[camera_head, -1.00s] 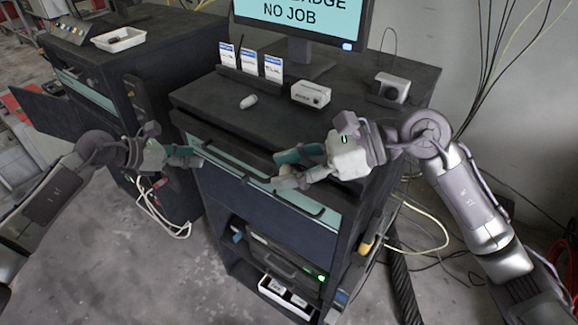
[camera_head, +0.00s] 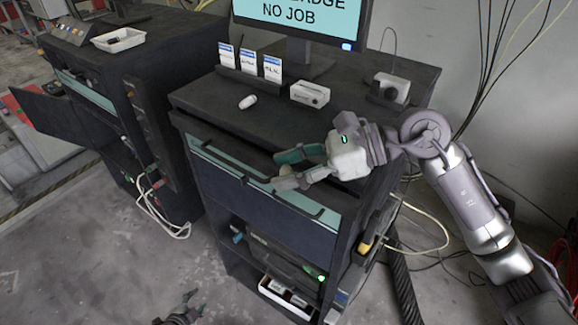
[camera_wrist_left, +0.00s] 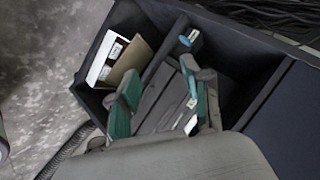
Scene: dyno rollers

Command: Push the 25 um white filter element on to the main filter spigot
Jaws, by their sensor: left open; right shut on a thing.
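A small white cylinder (camera_head: 247,102) lies on the cabinet top in the head view; I cannot read any rating on it. My right gripper (camera_head: 281,172) is in front of the cabinet's upper drawer, its teal and grey fingers near the long handle. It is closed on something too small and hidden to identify. My left gripper (camera_head: 191,303) is low at the bottom edge of the head view. In the left wrist view its teal-padded fingers (camera_wrist_left: 165,107) are apart and empty, over the cabinet's lower bay. I cannot make out the main filter spigot.
The lower bay holds a dark case (camera_head: 283,255) and a white tray (camera_head: 287,297). A white box (camera_head: 310,95), standing cards (camera_head: 248,62) and a monitor (camera_head: 300,20) occupy the top. Cables hang at both sides of the cabinet. Floor at left is open.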

